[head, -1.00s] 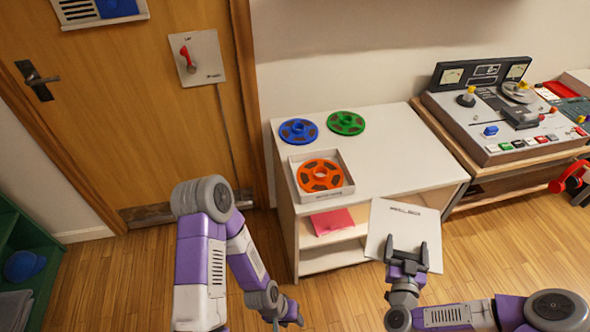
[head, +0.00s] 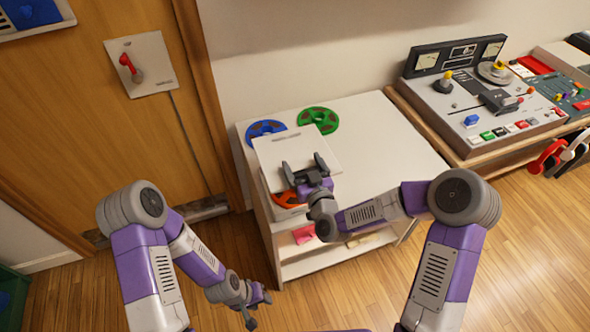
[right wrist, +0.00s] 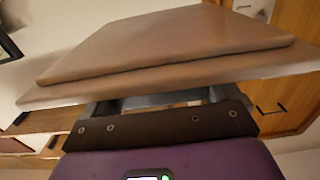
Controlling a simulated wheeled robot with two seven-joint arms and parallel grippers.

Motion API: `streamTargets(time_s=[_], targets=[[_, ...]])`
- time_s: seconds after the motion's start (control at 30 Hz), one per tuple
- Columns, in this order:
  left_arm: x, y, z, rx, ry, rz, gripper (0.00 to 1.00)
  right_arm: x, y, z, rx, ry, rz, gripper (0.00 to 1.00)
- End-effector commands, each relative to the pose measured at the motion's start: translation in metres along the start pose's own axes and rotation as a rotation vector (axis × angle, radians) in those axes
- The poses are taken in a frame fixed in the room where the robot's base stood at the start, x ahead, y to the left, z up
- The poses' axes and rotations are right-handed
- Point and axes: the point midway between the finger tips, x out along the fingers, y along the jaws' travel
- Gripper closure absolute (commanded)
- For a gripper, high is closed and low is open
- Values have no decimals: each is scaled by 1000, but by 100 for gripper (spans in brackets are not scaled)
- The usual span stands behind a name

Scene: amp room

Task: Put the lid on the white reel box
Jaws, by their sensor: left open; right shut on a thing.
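The white square lid (head: 292,152) is gripped in my right gripper (head: 305,170), above the left part of the white shelf unit's top. In the right wrist view the lid (right wrist: 170,50) spans the picture just beyond the jaws (right wrist: 165,105). The reel box (head: 290,212) is mostly hidden under the lid and gripper; part of its orange reel (head: 283,199) shows below the lid. I cannot tell whether the lid touches the box. My left gripper (head: 257,307) is open and empty, low in front of the unit.
A blue reel (head: 264,129) and a green reel (head: 318,119) lie behind the lid; the lid overlaps the blue one in the picture. The shelf top's right side (head: 385,140) is clear. A tape machine (head: 480,100) stands further right. A pink item (head: 304,234) is on the shelf below.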

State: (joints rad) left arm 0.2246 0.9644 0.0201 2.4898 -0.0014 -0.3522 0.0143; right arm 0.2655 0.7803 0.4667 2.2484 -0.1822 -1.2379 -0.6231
Motion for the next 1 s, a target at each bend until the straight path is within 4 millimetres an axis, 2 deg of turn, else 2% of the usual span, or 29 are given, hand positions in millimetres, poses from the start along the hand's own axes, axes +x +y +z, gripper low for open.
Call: streamTargets(time_s=[0.23,0.47,0.7,1.0], targets=[[15,-6,0,-1,-2,0,57,1,-1,46,3,-5,-2,48],[19,-8,0,-1,-1,0,57,1,-1,64,1,-1,-2,48],[29,-11,-1,-1,-1,0,57,1,-1,96,2,-1,-1,48],[30,-11,-1,0,-1,0,57,1,-1,97,0,1,-2,48]])
